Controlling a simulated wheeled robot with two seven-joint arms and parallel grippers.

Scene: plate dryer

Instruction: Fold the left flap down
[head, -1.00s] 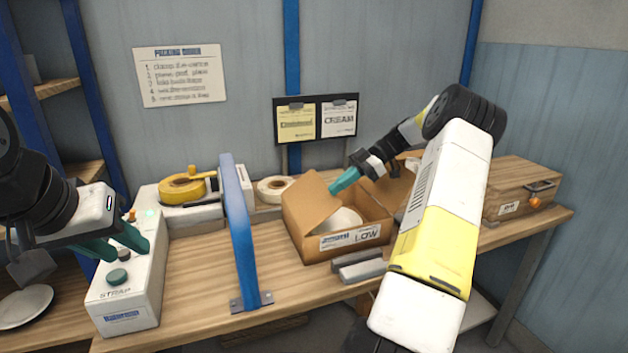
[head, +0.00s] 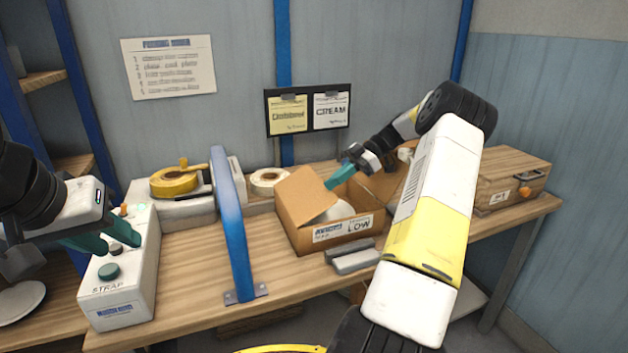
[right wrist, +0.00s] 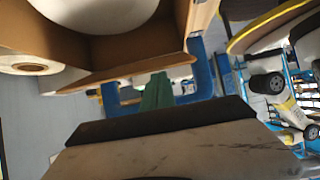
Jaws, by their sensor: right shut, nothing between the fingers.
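The open cardboard box (head: 297,235) stands on the bench in the head view, with a white plate (head: 338,211) partly visible inside. Its left flap (head: 308,196) stands up, leaning over the box's left side. My right gripper (head: 337,181) is shut and empty, its teal fingertips just right of the flap's upper edge, above the box opening; I cannot tell whether they touch the flap. The right wrist view shows the teal fingers (right wrist: 157,92) below the box wall and the plate (right wrist: 95,8). My left gripper (head: 103,238) is open and empty by the strap machine (head: 123,290).
A blue arch (head: 228,225) stands left of the box. A yellow tape dispenser (head: 175,183) and a white tape roll (head: 267,180) are behind. Grey bars (head: 353,257) lie before the box. A wooden case (head: 507,180) is at right. Bare bench lies left of the box.

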